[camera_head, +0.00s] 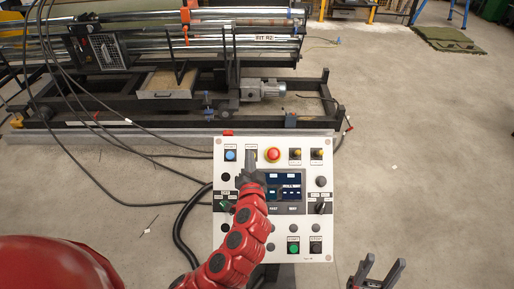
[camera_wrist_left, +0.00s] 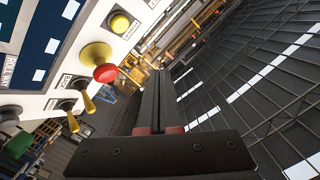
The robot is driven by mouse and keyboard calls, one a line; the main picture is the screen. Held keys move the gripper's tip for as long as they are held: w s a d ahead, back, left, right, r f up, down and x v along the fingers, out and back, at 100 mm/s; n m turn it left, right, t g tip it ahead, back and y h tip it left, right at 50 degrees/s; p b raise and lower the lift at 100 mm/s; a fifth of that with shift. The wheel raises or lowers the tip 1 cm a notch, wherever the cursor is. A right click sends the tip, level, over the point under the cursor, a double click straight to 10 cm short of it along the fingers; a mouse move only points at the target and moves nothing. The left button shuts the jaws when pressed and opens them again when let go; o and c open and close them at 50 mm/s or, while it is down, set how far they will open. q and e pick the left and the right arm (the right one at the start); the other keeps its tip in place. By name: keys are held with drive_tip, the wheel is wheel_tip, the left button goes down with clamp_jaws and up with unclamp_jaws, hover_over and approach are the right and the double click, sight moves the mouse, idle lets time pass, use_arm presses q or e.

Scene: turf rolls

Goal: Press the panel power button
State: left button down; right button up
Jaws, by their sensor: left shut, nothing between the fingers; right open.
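The white control panel (camera_head: 228,240) stands upright in front of me in the head view. A blue button (camera_head: 230,155) is at its upper left and a green button (camera_head: 293,247) is at the bottom. The small labels are too blurred to tell which is the power button. My left gripper (camera_head: 251,158) is shut and empty over the top row, between the blue button and the red mushroom button (camera_head: 273,155). It partly covers a yellow button, which shows in the left wrist view (camera_wrist_left: 120,23) beside the shut fingers (camera_wrist_left: 158,85). Contact cannot be told. My right gripper (camera_head: 379,271) is open, low and right of the panel.
Yellow-handled switches (camera_head: 295,154) sit right of the red button. A screen (camera_head: 285,186) is mid-panel. Behind stands a machine with rollers and a motor (camera_head: 262,89); black cables (camera_head: 85,135) run at the left.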

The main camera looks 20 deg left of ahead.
use_arm(q)
drive_tip(key=shift+r, duration=0.25)
drive_tip(key=shift+f, duration=0.1)
drive_tip(key=w+f+b, duration=0.1)
drive_tip(key=f, duration=0.1)
drive_tip(key=w+a+f+b, duration=0.1)
drive_tip(key=w+f, duration=0.1)
drive_tip(key=w+f+b, duration=0.2)
drive_tip(key=shift+a+f, duration=0.25)
drive_tip(key=shift+w+a+f, duration=0.1)
drive_tip(key=shift+w, duration=0.15)
drive_tip(key=shift+b, duration=0.35)
idle(1.6)
drive_tip(key=shift+w+f+b, duration=0.25)
drive_tip(key=shift+f+b, duration=0.05)
drive_tip(key=shift+b, duration=0.15)
